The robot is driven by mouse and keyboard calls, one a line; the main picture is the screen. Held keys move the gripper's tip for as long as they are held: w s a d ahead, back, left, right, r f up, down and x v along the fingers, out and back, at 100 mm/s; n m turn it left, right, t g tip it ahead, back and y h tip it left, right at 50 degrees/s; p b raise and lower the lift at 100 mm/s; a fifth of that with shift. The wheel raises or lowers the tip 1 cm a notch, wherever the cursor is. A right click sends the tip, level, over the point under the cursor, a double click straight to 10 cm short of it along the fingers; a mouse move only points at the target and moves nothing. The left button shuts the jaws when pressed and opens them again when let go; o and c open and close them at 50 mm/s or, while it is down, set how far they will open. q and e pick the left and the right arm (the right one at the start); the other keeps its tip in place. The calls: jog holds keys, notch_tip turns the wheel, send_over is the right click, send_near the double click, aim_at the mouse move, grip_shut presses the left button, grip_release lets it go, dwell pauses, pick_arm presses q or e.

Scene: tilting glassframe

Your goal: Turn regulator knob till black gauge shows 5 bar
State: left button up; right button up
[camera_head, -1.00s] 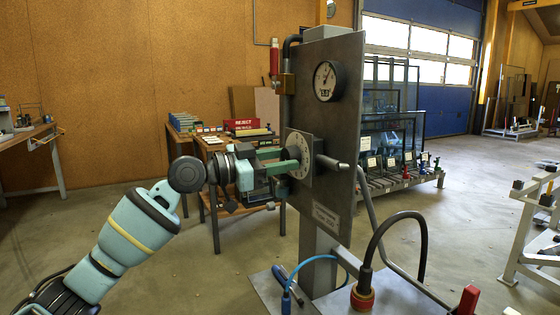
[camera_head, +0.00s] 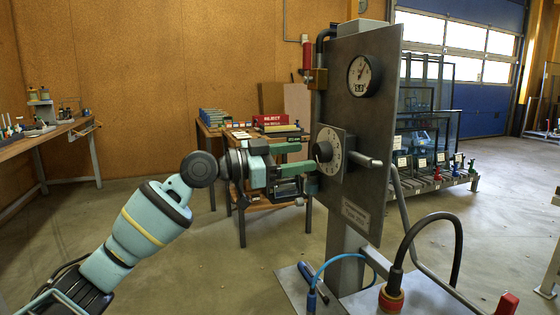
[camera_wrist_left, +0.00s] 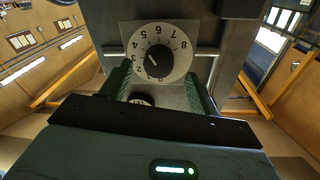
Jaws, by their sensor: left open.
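The gauge (camera_head: 363,75), with a black rim and pale face, is on the upper part of the grey upright panel in the head view. Its thin needle points up and right; the reading is too small to tell. The dark round regulator knob (camera_head: 323,152) sits on a pale numbered dial below it, and also shows in the left wrist view (camera_wrist_left: 158,62). Its white mark points toward the upper left of the dial, roughly by 3 or 4. My left gripper (camera_head: 304,177) is open and empty, its fingertips just short of the knob. My right gripper is out of view.
The metal panel (camera_head: 358,210) stands on a post with a base plate. A black hose (camera_head: 432,216), a blue hose and a red-handled part lie low at the front. A rod sticks out right of the dial. A table with a red box (camera_head: 271,121) stands behind.

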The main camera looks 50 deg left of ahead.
pick_arm(q)
jog(key=v, duration=0.4)
jog(key=shift+s, duration=0.1)
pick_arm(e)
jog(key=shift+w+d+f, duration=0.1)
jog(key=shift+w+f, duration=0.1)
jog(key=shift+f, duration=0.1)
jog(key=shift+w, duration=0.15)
